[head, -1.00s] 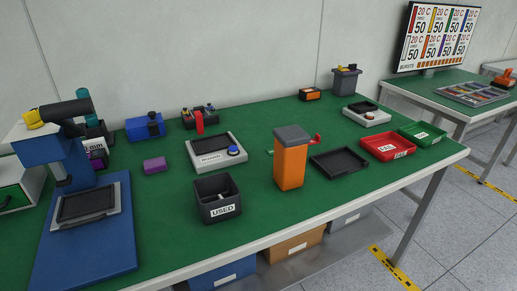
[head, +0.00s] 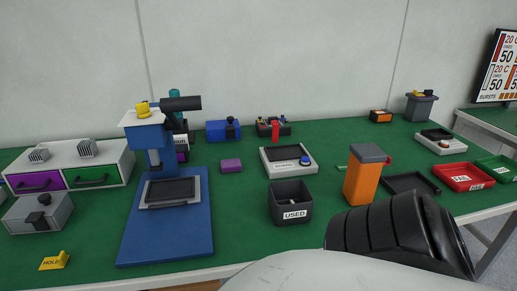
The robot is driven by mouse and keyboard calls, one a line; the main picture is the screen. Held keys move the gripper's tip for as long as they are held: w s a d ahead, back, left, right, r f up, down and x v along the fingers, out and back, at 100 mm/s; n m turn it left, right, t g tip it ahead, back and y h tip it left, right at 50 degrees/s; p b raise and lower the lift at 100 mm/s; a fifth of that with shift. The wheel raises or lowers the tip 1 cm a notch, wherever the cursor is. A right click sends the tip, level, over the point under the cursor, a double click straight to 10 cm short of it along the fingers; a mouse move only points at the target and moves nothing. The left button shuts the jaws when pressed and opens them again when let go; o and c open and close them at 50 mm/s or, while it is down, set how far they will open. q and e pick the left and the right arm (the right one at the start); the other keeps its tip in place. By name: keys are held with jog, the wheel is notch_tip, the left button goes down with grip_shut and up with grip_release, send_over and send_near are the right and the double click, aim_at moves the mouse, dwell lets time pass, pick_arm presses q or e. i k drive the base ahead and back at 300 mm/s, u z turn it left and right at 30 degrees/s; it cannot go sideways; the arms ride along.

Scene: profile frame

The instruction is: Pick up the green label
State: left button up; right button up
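A thin light-green strip (head: 342,168) lies on the green table just left of the orange box with a grey top (head: 362,180). It is too small to tell whether it is the green label. No other green label is clear in view. A white and black link of my own arm (head: 400,235) fills the lower right and hides part of the table front. Neither of my grippers is in view.
A blue press (head: 165,225) stands left of centre, beside a cabinet with purple and green drawers (head: 90,176). The USED bin (head: 290,214), black tray (head: 410,178), red tray (head: 463,184) and green tray (head: 500,163) stand right. Bare table lies between press and bin.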

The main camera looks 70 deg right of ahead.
aim_at(341, 167)
jog(key=u, duration=0.4)
jog(key=k, duration=1.5)
jog(key=z, duration=2.3)
jog(key=i, duration=0.5)
jog(key=u, duration=2.65)
jog(key=k, duration=0.6)
jog(key=z, duration=0.15)
